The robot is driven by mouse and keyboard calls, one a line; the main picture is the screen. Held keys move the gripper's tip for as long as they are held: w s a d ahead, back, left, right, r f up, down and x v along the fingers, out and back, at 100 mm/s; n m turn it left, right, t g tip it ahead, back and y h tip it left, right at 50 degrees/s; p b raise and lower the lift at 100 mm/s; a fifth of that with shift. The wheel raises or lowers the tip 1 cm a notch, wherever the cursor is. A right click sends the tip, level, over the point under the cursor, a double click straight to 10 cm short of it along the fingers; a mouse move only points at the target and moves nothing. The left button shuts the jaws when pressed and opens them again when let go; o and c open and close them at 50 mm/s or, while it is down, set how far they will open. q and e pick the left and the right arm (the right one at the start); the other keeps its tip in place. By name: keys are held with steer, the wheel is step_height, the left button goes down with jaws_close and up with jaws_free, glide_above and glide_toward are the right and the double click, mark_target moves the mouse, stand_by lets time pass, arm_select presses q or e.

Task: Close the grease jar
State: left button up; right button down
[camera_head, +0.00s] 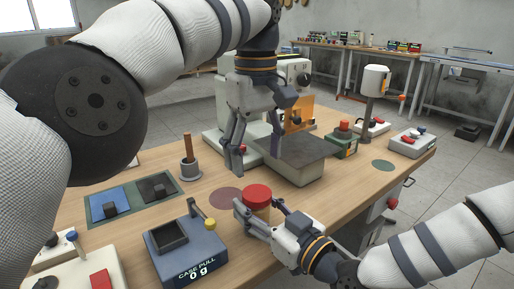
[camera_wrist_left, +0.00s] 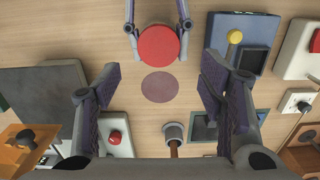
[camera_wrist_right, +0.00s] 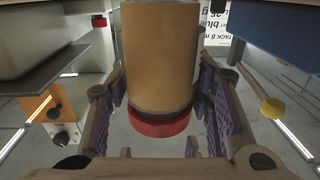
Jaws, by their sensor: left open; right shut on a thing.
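The grease jar (camera_wrist_right: 160,55) has an amber body and a red lid (camera_head: 257,191). The lid sits on its top, with a dark band just under it in the right wrist view; I cannot tell how tight it is. My right gripper (camera_head: 258,216) is shut around the jar body, below the lid. The left wrist view shows the lid (camera_wrist_left: 158,46) from above, between the right fingers. My left gripper (camera_head: 236,158) is open and empty, pointing down, above and behind the jar. I cannot tell whether the jar's base touches the table.
A purple disc (camera_head: 225,197) lies bare on the table beside the jar. A blue scale (camera_head: 187,252) reading 0 g stands at front left. A cup with a wooden handle (camera_head: 189,168) stands left of the left gripper. A grey block (camera_head: 290,158) stands behind the jar.

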mark_target(257, 193)
arm_select(q)
steer(key=n, duration=0.6)
steer(key=shift+r, duration=0.2)
steer(key=n, duration=0.3)
steer(key=shift+d+r, duration=0.1)
steer(key=shift+f, duration=4)
steer(key=shift+c, duration=0.3)
